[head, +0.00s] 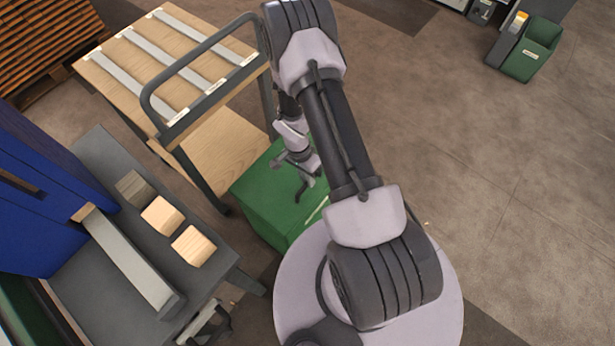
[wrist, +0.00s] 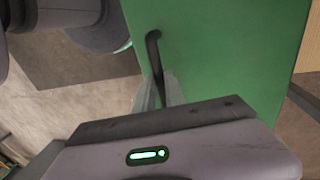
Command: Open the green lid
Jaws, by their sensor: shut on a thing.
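A green box with a flat green lid (head: 268,186) stands beside my base, partly hidden by my arm. In the wrist view the green lid (wrist: 220,50) fills the upper middle and right, with a dark bent handle (wrist: 153,48) near its left edge. My gripper (head: 304,184) is over the lid in the head view. In the wrist view my gripper (wrist: 160,92) has its two fingers closed around the lower part of the handle. The lid looks flat on the box; any gap beneath it is hidden.
A wooden-decked cart (head: 222,140) with a dark rail stands close behind the box. A grey table (head: 92,285) with several wooden blocks (head: 162,215) is at the left. A small green bin (head: 533,52) stands far right. The floor to the right is clear.

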